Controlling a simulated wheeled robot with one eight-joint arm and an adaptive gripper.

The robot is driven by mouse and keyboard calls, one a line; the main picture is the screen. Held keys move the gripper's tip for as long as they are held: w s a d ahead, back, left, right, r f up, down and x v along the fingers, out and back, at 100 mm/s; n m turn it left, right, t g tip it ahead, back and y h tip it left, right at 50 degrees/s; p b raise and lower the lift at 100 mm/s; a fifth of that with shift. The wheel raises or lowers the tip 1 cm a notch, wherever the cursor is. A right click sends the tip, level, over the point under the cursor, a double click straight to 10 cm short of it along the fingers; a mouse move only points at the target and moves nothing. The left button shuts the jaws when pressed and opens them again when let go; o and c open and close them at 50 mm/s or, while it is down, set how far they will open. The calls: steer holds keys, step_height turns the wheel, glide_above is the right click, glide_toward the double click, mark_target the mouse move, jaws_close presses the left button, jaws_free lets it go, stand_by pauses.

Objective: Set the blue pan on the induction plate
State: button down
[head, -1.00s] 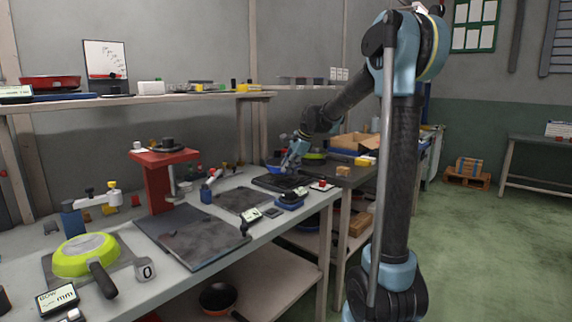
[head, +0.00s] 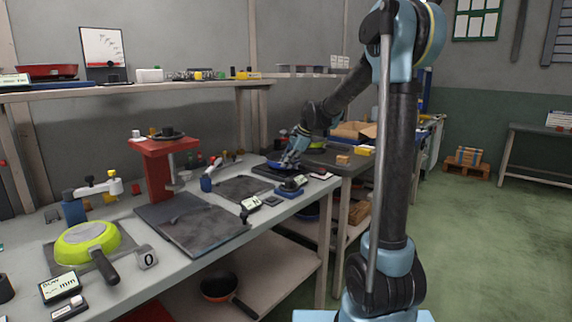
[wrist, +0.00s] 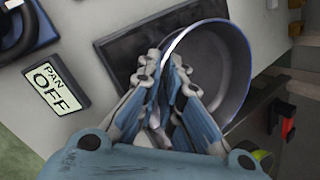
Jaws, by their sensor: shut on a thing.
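The blue pan (head: 276,164) is at the far end of the bench, by the dark induction plate (head: 262,172). In the wrist view, my gripper (wrist: 178,62) is shut on the near left rim of the pan (wrist: 213,62). The pan looks open side up and overlaps the right part of the dark plate (wrist: 125,52). I cannot tell whether its base touches the plate. A display (wrist: 56,88) beside the plate reads "PAN OFF". In the head view, my gripper (head: 291,161) partly hides the pan.
A lime pan (head: 85,244) lies upside down at the near left. A red press (head: 158,172) stands mid-bench. In the wrist view, a red switch (wrist: 288,118) is right of the pan.

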steer(key=shift+f, duration=0.15)
steer(key=c, duration=1.7)
jaws_free()
steer(key=v, duration=1.2)
steer(key=s+d+f+n+h, duration=0.1)
steer(key=s+d+f+n, duration=0.35)
steer(key=s, duration=0.55)
steer(key=s+d+f+n+h, duration=0.1)
steer(key=s+d+f+n, duration=0.2)
steer(key=s+d, duration=0.45)
steer(key=s+d+f+n+h, duration=0.1)
steer(key=s+d+f+n, duration=0.1)
steer(key=s+f, duration=0.3)
steer(key=s+d+f+n+h, duration=0.1)
steer(key=s+d+f+n, duration=0.1)
steer(key=s+f, duration=0.3)
steer(key=s+d+f+n+h, duration=0.1)
steer(key=s+d+f+n, duration=0.1)
steer(key=s+f, duration=0.4)
steer(key=shift+s+d+n+g, duration=0.1)
steer(key=shift+s+n+g, duration=0.15)
steer(key=shift+s, duration=0.85)
steer(key=shift+s+d+n+g, duration=0.15)
steer(key=shift+s+n, duration=0.15)
steer(key=shift+s, duration=0.8)
